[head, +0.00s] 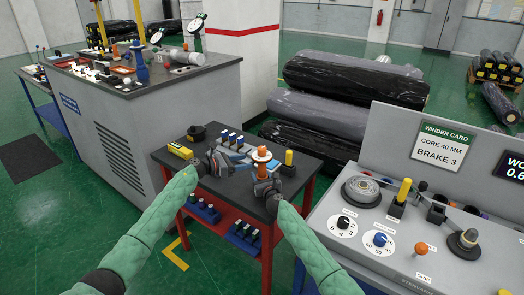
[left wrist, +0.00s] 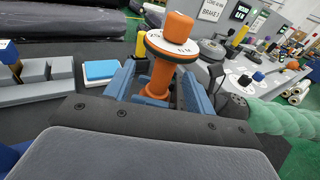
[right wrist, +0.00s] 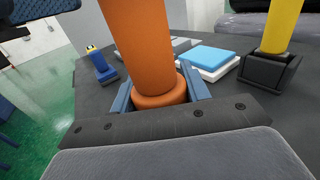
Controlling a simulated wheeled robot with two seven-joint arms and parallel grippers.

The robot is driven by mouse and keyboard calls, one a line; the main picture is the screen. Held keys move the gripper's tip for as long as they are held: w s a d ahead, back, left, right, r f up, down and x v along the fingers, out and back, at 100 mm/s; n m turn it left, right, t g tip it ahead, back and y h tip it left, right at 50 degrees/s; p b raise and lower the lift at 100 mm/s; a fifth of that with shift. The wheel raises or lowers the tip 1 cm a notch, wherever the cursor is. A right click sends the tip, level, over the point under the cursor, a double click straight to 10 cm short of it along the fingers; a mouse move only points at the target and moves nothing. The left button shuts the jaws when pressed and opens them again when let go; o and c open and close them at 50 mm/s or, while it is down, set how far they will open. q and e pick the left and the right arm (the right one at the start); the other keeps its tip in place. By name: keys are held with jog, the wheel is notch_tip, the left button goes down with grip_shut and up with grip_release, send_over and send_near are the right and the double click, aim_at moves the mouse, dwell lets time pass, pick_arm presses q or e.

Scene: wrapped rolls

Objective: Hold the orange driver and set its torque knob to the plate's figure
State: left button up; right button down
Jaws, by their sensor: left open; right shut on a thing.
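The orange driver (head: 263,158) stands roughly upright over the small dark-topped table, with a white dial disc (left wrist: 171,45) below its orange torque knob (left wrist: 178,24). The dial carries small dark marks; I cannot read the setting. My right gripper (head: 264,186) is shut on the driver's orange body (right wrist: 142,45), low down, as the right wrist view shows. My left gripper (left wrist: 155,85) is open, its blue fingers on either side of the driver below the dial in the left wrist view; I cannot tell whether they touch it. No torque plate is legible.
A grey console (head: 350,245) with knobs and a winder card (head: 441,147) reading "CORE 40 MM, BRAKE 3" stands at right.

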aim_at(262, 148)
pick_arm(q)
jog(key=s+a+r+n+t, duration=0.2)
jog(key=s+r+t, duration=0.2)
jog(key=s+r, duration=0.1)
jog(key=shift+y, duration=0.3)
jog(key=x, duration=0.8)
jog(key=f+x, duration=0.1)
jog(key=x, duration=0.3)
jog(key=shift+d, duration=0.2)
jog(key=shift+c, duration=0.2)
jog(key=c, duration=0.9)
